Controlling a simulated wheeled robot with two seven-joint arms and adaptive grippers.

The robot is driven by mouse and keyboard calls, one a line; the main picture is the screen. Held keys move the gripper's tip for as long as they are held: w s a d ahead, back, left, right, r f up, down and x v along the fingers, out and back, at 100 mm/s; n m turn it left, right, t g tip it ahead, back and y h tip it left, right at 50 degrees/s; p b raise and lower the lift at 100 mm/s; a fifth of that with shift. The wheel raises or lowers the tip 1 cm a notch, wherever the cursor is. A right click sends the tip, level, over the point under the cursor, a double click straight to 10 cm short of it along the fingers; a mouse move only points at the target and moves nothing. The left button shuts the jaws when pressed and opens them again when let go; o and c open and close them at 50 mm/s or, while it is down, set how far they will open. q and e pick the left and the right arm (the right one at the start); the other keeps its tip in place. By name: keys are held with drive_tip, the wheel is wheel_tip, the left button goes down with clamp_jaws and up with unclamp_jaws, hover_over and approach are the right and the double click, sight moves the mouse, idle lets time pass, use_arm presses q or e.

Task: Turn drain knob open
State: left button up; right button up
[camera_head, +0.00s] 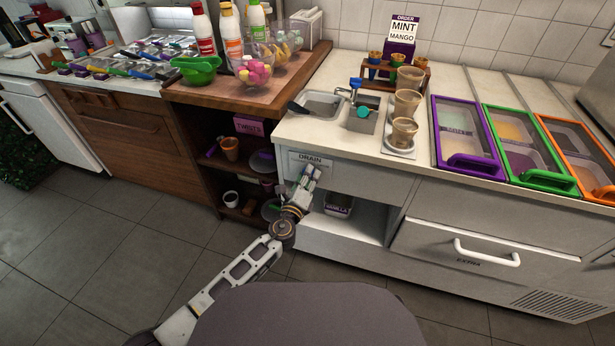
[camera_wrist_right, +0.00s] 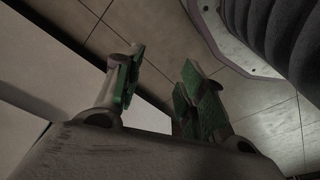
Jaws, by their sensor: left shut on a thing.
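The drain panel (camera_head: 311,158) with its "DRAIN" label is on the cabinet front below the sink. My left gripper (camera_head: 309,175) reaches up to the panel from below and is shut on the drain knob, which the fingers hide. I cannot tell how the knob is turned. The sink (camera_head: 325,104) with a faucet is on the counter just above the panel. My right gripper (camera_wrist_right: 157,88) shows only in the right wrist view. Its two green-padded fingers are apart with nothing between them, and floor tiles show beyond.
An open shelf below holds a vanilla tub (camera_head: 338,205). A wooden shelf unit (camera_head: 240,160) with cups stands to the left. Cups stand on a tray (camera_head: 400,146) right of the sink. A drawer with a white handle (camera_head: 487,254) is at right. The floor at left is clear.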

use_arm(q)
drive_tip(key=shift+f+m, duration=0.1)
drive_tip(key=shift+m, duration=0.6)
drive_tip(key=shift+m+p, duration=0.3)
drive_tip(key=shift+m, duration=0.3)
use_arm(e)
drive_tip(key=shift+s+d+f, duration=0.1)
drive_tip(key=shift+d+f, duration=0.1)
drive_tip(key=shift+f, duration=0.45)
drive_tip(key=shift+s+d+f, duration=0.1)
drive_tip(key=shift+d+f, duration=0.1)
drive_tip(key=shift+f, duration=0.4)
use_arm(q)
drive_tip(key=o, duration=1)
use_arm(e)
drive_tip(key=shift+w+r, duration=0.2)
drive_tip(key=shift+w, duration=0.05)
use_arm(q)
drive_tip(key=shift+s, duration=0.1)
